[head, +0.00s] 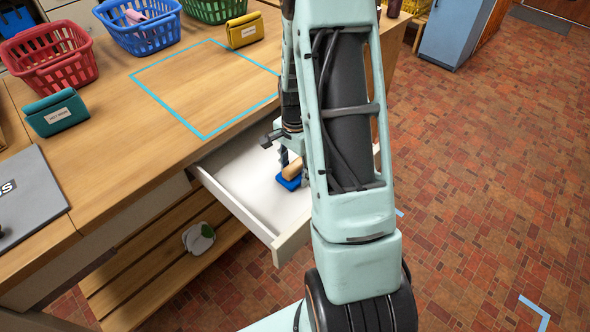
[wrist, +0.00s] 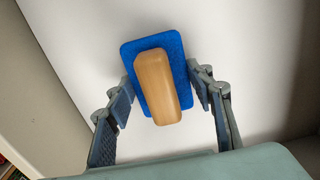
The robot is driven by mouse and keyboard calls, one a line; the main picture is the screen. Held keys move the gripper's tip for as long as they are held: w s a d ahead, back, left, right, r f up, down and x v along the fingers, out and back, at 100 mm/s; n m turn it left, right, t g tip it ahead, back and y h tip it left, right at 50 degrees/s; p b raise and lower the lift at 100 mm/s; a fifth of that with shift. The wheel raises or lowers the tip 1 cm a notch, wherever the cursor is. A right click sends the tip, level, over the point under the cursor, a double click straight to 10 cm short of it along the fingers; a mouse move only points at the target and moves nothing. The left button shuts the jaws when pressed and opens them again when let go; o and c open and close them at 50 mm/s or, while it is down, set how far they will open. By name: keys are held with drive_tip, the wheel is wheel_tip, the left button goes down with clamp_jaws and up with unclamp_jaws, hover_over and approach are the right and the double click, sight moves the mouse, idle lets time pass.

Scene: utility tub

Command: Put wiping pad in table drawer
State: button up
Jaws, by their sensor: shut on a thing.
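The wiping pad (head: 289,182) is a blue pad with a tan wooden block on top. It is inside the open table drawer (head: 237,192), over its white floor. I cannot tell whether it touches that floor. In the wrist view the wiping pad (wrist: 155,80) sits between the fingers, with its blue edges against the fingertips. My gripper (head: 286,168) reaches down into the drawer and is shut on the wiping pad; it also shows in the wrist view (wrist: 163,92). My arm hides the drawer's right part in the head view.
The wooden table (head: 130,130) has a blue tape outline, a teal pouch (head: 56,112), a yellow pouch (head: 245,30), a red basket (head: 50,60) and a blue basket (head: 140,28). A slatted shelf (head: 150,268) lies below the drawer. Brick-patterned floor is open at right.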

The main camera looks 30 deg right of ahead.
sight(295, 164)
drive_tip(key=shift+f, duration=0.2)
drive_tip(key=o, duration=1.2)
wheel_tip(295, 164, up, 12)
drive_tip(key=shift+r+p, duration=0.2)
drive_tip(key=shift+p, duration=0.35)
